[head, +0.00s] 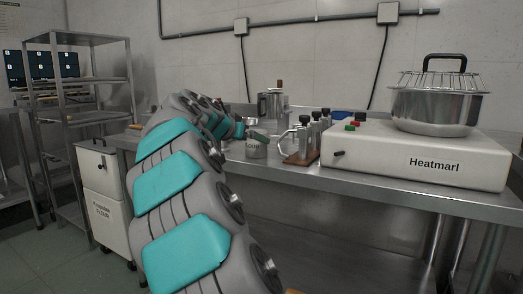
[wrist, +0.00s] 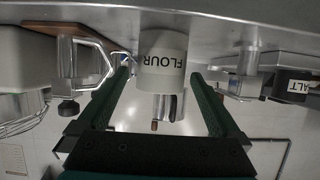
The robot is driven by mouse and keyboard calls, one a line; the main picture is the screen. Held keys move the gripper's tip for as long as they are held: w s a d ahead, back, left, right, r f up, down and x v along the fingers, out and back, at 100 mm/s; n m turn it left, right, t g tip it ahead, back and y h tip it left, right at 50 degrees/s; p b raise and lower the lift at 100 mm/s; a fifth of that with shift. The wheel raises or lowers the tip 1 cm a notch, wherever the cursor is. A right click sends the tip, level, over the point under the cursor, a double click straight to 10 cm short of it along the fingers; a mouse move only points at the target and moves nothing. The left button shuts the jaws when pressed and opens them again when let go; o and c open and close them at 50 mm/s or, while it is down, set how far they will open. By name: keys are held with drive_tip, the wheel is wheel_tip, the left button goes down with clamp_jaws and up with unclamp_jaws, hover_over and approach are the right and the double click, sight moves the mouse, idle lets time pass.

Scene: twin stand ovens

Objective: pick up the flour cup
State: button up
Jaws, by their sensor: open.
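The flour cup (head: 256,151) is a small grey metal cup standing on the steel counter, in the middle of the head view. In the wrist view, which is upside down, the cup (wrist: 163,62) is at top centre with its FLOUR label readable. My gripper (wrist: 160,77) is open and empty. Its two green fingers point toward the cup, with the tips on either side of its outline. I cannot tell how far between them the cup lies. In the head view my gripper (head: 250,134) is beside the cup, partly hidden by my arm.
A wooden rack (head: 300,159) with shakers and a wire handle stands close right of the cup. A white Heatmarl stove (head: 400,155) with a steel pot (head: 435,108) is further right. A metal container (head: 271,105) stands behind.

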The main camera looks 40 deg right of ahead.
drive_tip(key=x, duration=0.7)
drive_tip(key=shift+w+d+f, duration=0.15)
drive_tip(key=shift+d+f, duration=0.1)
drive_tip(key=c, duration=1.3)
